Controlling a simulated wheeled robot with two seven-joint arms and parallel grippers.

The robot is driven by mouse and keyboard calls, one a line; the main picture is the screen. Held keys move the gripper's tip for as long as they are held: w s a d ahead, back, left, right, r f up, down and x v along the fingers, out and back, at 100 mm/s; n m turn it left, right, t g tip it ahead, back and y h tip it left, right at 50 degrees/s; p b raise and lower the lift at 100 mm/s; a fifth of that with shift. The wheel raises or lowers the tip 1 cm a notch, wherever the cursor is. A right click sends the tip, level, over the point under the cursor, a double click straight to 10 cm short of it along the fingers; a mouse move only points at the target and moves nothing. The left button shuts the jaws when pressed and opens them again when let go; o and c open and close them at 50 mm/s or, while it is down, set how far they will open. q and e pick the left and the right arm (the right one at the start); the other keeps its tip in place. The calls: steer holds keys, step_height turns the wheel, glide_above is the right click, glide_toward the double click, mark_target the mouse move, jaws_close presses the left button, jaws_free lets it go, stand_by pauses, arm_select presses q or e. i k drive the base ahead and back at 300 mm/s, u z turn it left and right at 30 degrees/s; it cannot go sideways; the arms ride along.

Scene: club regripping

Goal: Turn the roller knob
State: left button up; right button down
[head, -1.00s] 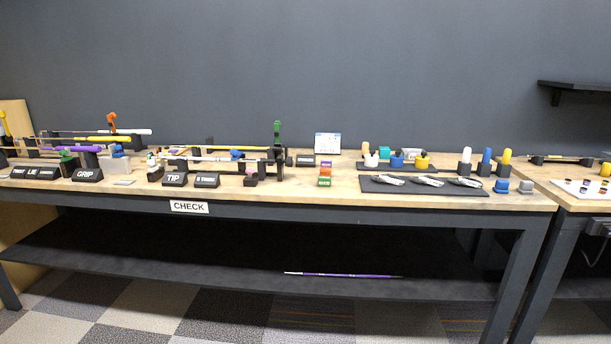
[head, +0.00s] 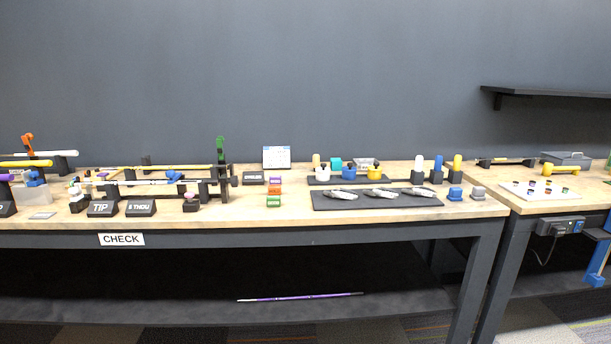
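No part is clearly recognisable as the roller knob at this size. On the bench's left side, a dark rig holds a horizontal shaft (head: 133,182) with a blue piece (head: 175,176) on it. A small block with a mauve top (head: 191,198) stands in front of the rig. A green upright piece (head: 220,148) rises at the rig's right end. Neither of my grippers is in view.
The wooden bench (head: 270,221) bears a "CHECK" label. A black mat (head: 376,200) holds several silver pieces. Coloured pots (head: 348,173) stand behind it. A second table (head: 590,196) stands at right. A purple club shaft (head: 300,297) lies on the lower shelf.

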mark_target(234, 181)
steer(key=z, duration=0.05)
steer(key=i, duration=1.15)
steer(key=u, duration=0.7)
steer(key=k, duration=0.25)
